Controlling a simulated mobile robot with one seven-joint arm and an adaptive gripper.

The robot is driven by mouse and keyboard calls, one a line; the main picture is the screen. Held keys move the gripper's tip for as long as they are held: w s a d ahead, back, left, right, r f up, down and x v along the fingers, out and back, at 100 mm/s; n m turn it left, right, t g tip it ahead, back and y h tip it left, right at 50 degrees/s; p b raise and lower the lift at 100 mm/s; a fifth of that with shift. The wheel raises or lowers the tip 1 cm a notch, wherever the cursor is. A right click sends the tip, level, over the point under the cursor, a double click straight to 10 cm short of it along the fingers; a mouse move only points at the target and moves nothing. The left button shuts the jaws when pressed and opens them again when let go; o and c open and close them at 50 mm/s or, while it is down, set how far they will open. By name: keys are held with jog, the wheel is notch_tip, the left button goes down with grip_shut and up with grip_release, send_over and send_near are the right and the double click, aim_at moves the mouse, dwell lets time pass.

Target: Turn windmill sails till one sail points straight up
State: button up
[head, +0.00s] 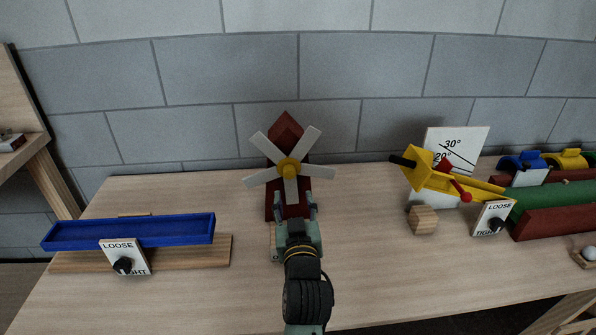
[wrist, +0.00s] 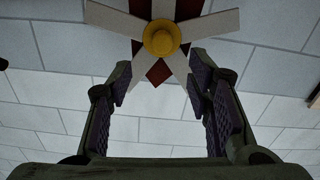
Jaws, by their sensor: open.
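The windmill (head: 275,205) is a dark red tower with a pointed roof, standing on the table near the wall. Several pale sails (head: 321,171) spread from a yellow hub (head: 289,168). One sail points nearly straight down; two upper sails lean left and right of the roof tip, and none points straight up. The wrist view is upside down and shows the hub (wrist: 161,38) and sails (wrist: 216,22), with the roof tip below the hub. My gripper (head: 293,202) is open and empty, in front of the windmill. Its fingertips (wrist: 160,82) look close to the upper sails; I cannot tell whether they touch.
A blue trough (head: 130,231) with a LOOSE/TIGHT knob plate (head: 124,258) lies at left. At right are a yellow tilting piece (head: 430,177), a wooden block (head: 423,220) and coloured troughs (head: 550,200). The table (head: 370,260) is clear on both sides of my arm.

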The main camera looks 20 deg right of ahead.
aim_at(290, 174)
jog(key=p+x, duration=0.2)
jog(key=x, duration=0.6)
jog(key=shift+w+r, duration=0.15)
jog(key=shift+w, duration=0.25)
jog(key=shift+p+x, duration=0.3)
jog(key=shift+x, duration=0.5)
grip_shut()
